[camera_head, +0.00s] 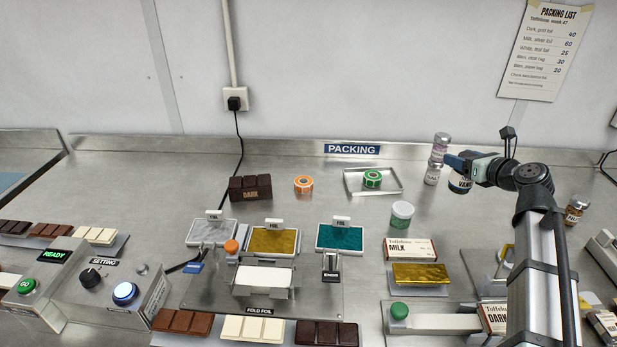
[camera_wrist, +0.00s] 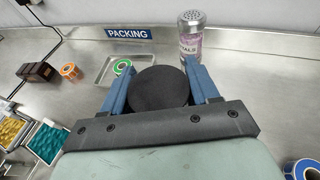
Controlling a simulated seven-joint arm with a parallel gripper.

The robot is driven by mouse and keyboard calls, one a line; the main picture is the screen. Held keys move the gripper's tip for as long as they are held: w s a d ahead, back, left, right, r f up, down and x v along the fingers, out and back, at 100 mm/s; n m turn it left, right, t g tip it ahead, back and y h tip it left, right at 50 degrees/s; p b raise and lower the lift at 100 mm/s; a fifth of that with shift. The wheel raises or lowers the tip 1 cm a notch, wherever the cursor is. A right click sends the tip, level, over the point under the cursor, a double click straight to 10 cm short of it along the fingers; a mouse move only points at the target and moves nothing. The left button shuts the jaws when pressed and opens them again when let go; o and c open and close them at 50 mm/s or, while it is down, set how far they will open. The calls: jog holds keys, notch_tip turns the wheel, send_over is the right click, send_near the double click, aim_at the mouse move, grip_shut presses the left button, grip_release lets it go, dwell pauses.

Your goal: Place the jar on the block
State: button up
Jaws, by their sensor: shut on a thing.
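The jar (camera_head: 459,185) in my gripper (camera_head: 460,168) has a white label with dark lettering. In the wrist view its round black lid (camera_wrist: 160,90) fills the space between the blue fingers. My gripper is shut on the jar, which looks upright; I cannot tell whether its base touches the counter. A dark brown block (camera_head: 250,189) marked DARK lies at the back left of the counter, well to the left of my gripper. It also shows in the wrist view (camera_wrist: 37,74) at the far left.
Shakers, one with pink contents (camera_head: 440,147), stand close to the left of the held jar. Foil trays (camera_head: 272,240) lie in front.

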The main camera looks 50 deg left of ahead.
jog(key=s+a+r+n+g, duration=0.2)
jog(key=s+a+n+g, duration=0.15)
jog(key=s+a, duration=1.05)
jog(key=s+a+r+n+g, duration=0.2)
jog(key=s+a+n+g, duration=0.15)
jog(key=s+a, duration=1)
jog(key=s+a+r+n+g, duration=0.2)
jog(key=s+a+g, duration=0.5)
jog(key=a, duration=1.3)
jog(key=shift+n+t+h, duration=0.3)
jog(key=shift+n+t, duration=0.3)
jog(key=shift+n, duration=0.1)
jog(key=shift+s+d+f, duration=0.15)
jog(key=shift+s+f, duration=0.35)
jog(key=shift+f, duration=1.3)
jog(key=shift+s+d+f, duration=0.15)
jog(key=shift+s+f, duration=0.4)
jog(key=shift+f, duration=1.2)
jog(key=shift+s+d+f, duration=0.15)
jog(key=shift+s+f, duration=0.35)
jog(key=shift+f, duration=1.3)
jog(key=shift+f, duration=0.15)
jog(key=o, duration=1.2)
jog(key=shift+o, duration=0.2)
